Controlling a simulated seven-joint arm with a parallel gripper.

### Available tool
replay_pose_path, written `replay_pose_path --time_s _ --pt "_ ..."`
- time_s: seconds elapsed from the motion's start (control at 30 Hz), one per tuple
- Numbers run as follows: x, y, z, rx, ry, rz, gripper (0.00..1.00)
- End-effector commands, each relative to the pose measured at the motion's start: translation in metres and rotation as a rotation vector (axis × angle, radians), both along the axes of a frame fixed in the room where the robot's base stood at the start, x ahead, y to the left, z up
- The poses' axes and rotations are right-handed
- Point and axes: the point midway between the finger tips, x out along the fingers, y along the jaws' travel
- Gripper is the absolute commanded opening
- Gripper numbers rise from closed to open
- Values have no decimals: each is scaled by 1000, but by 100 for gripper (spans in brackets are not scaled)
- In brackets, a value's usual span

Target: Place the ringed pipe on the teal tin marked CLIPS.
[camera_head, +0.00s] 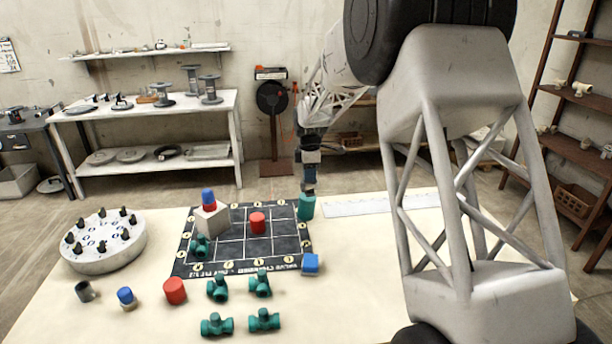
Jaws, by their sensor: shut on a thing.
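A teal cylinder (306,209), which looks like the tin, stands upright at the right edge of the dark mat. Its marking is too small to read. My gripper (309,179) points down directly above it and is shut on a small dark piece (309,188), which looks like the pipe. Any ring on that piece is too small to make out. The piece is just at the tin's top; I cannot tell whether they touch.
The gridded mat (240,266) holds a grey block (211,220) with a blue-and-red piece (208,199) on top, and a red cylinder (257,223). Several teal fittings (217,326) lie in front. A round grey holder (104,255) stands left. A white strip (360,207) lies right of the tin.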

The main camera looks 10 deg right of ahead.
Motion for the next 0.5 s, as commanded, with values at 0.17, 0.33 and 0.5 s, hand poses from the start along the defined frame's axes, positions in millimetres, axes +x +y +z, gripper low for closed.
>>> replay_pose_path --time_s 0.17,0.33,0.5 --pt "24 1 -2 0 -2 0 0" --pt "44 2 -4 0 -1 0 0" --pt "57 2 -5 0 -1 0 0"
